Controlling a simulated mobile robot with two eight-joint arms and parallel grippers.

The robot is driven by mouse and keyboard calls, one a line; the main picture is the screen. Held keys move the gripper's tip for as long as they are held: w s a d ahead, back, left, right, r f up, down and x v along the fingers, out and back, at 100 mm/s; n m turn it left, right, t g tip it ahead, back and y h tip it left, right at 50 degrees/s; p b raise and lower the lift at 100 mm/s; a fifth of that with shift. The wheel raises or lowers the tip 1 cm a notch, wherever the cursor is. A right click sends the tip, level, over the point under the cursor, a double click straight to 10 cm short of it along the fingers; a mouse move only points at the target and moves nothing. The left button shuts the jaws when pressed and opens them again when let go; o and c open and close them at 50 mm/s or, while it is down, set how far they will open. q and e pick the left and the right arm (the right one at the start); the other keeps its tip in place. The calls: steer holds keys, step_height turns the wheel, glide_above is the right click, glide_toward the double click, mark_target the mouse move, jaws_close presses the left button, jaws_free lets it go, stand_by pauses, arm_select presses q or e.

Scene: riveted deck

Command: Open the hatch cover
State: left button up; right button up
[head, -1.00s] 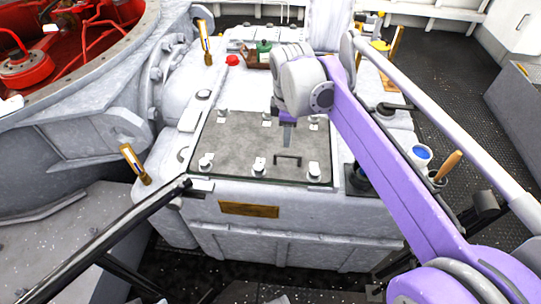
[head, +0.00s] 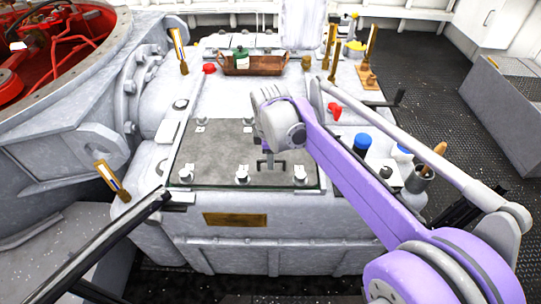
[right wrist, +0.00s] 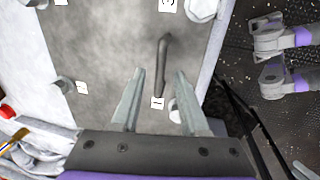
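The hatch cover (head: 215,150) is a flat grey panel on top of a white machine housing. It lies shut, with clamp-like fittings along its front and back edges. A dark bar handle (head: 283,168) stands near its front right part; it also shows in the right wrist view (right wrist: 163,50). My right gripper (head: 269,157) hangs just above the handle, partly hidden by my arm. In the right wrist view its two fingers (right wrist: 160,72) are apart, with the handle's near end between or just beyond their tips. Contact cannot be told. My left gripper is not in view.
A copper-coloured tray (head: 240,70) with a green bottle stands behind the cover. Blue-capped containers (head: 362,142) and a cup holding a wooden-handled tool (head: 422,178) stand at the right. A black bar (head: 120,230) crosses the lower left. Dark deck lies open at the right.

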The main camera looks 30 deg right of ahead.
jaws_close()
stand_by(1.3)
